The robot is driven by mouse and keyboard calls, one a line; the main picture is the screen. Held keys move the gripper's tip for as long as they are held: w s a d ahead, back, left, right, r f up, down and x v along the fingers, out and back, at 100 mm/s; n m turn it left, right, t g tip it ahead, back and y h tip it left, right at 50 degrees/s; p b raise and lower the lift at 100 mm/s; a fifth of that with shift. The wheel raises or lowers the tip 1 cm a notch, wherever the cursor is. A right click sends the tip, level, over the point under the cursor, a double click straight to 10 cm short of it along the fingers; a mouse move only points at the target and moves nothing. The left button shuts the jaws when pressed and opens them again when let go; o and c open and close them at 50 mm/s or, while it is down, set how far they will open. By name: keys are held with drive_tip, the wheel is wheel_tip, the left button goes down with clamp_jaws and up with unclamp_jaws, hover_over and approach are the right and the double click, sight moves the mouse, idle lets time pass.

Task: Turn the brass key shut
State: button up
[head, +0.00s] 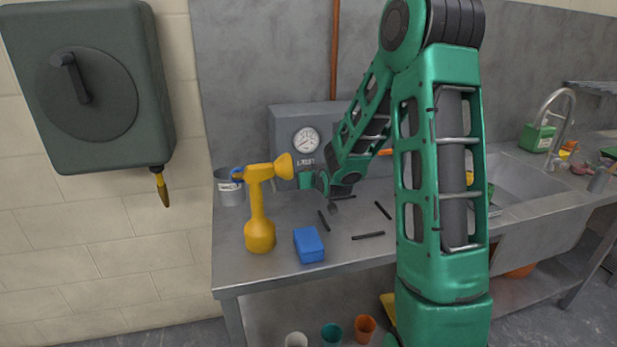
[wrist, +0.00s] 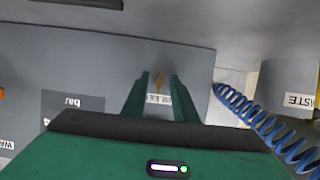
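A label behind the key is partly covered by the fingers. In the head view the gauge box (head: 283,124) stands at the back of the steel bench, and my gripper (head: 308,183) is in front of it. The key is not discernible there.
A yellow sprayer-like tool (head: 258,205) and a blue block (head: 309,245) stand on the bench (head: 285,275). A bucket (head: 229,188) marked WASTE is behind. Several dark rods lie nearby. A blue coiled hose (wrist: 265,125) hangs close to my gripper's right in the wrist view.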

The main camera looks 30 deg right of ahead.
clamp_jaws()
drive_tip(key=shift+d, duration=0.25)
drive_tip(key=shift+a, duration=0.15)
drive_tip(key=m+y, duration=0.1)
drive_tip(key=m+t+y, duration=0.1)
drive_tip(key=m, duration=0.1)
drive_tip(key=m+y, duration=0.1)
drive_tip(key=m, duration=0.1)
drive_tip(key=shift+d+f+t, duration=0.1)
drive_tip(key=shift+d+t, duration=0.15)
drive_tip(key=shift+t, duration=0.05)
drive_tip(key=m+t+y, duration=0.1)
drive_tip(key=m, duration=0.3)
drive_tip(key=shift+d+f+t+y, duration=0.15)
drive_tip(key=shift+t+y, duration=0.25)
drive_tip(key=m, duration=0.2)
drive_tip(key=m+t, duration=0.1)
drive_tip(key=m, duration=0.1)
drive_tip(key=shift+s+f+t+y, duration=0.1)
drive_tip(key=shift+t+y, duration=0.2)
drive_tip(key=shift+m, duration=0.4)
